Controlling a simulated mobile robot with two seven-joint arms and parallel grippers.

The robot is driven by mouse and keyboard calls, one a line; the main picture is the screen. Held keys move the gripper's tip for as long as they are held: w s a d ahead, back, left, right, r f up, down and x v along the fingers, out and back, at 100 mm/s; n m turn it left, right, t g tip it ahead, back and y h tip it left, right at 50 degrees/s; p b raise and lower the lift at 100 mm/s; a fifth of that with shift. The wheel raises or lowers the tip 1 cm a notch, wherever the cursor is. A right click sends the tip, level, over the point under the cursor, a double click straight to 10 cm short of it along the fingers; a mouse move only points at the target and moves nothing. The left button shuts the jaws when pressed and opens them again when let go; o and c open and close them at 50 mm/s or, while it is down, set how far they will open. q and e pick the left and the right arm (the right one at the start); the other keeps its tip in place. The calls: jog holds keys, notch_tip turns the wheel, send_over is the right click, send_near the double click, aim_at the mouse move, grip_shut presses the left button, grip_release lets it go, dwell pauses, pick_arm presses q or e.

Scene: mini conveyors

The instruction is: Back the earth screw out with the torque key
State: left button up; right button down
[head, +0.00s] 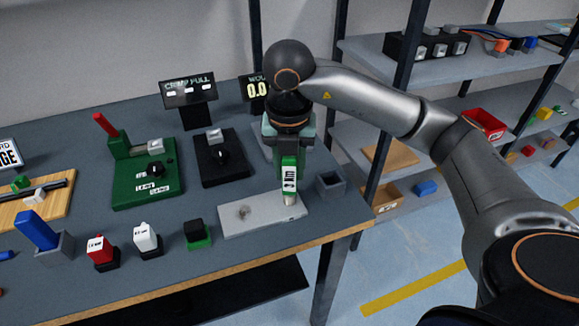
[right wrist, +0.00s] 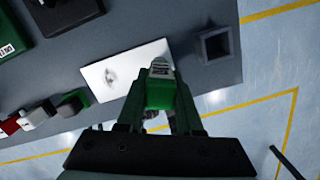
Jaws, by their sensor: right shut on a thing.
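My right gripper (head: 289,152) is shut on the green torque key (head: 289,175), which has a white label with dark markings. The key is held upright with its lower end at the right part of the pale metal plate (head: 236,221). In the right wrist view the key (right wrist: 159,94) lies between the fingers (right wrist: 160,108), over the right end of the plate (right wrist: 112,88). The earth screw cannot be made out; the key and gripper cover that end of the plate. I cannot tell whether the key's tip touches it. My left gripper is not in view.
An open grey square holder (head: 331,184) stands right of the key, near the table's right edge. Left of the plate are a black-and-green block (head: 197,235), a white switch (head: 146,239) and a red one (head: 102,251). A black board (head: 220,160) with a knob lies behind.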

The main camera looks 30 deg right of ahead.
jog(key=n+b, duration=0.1)
jog(key=n, duration=0.4)
jog(key=shift+f+y+b, duration=0.1)
jog(key=shift+y+b, duration=0.2)
jog(key=shift+b, duration=0.05)
jog(key=n+b, duration=0.1)
jog(key=n, duration=0.5)
jog(key=shift+n+y, duration=0.3)
jog(key=shift+y, duration=0.1)
jog(key=n+b, duration=0.1)
jog(key=n, duration=0.3)
jog(key=shift+n, duration=0.4)
jog(key=n, duration=0.5)
jog(key=shift+n+g+y, duration=0.4)
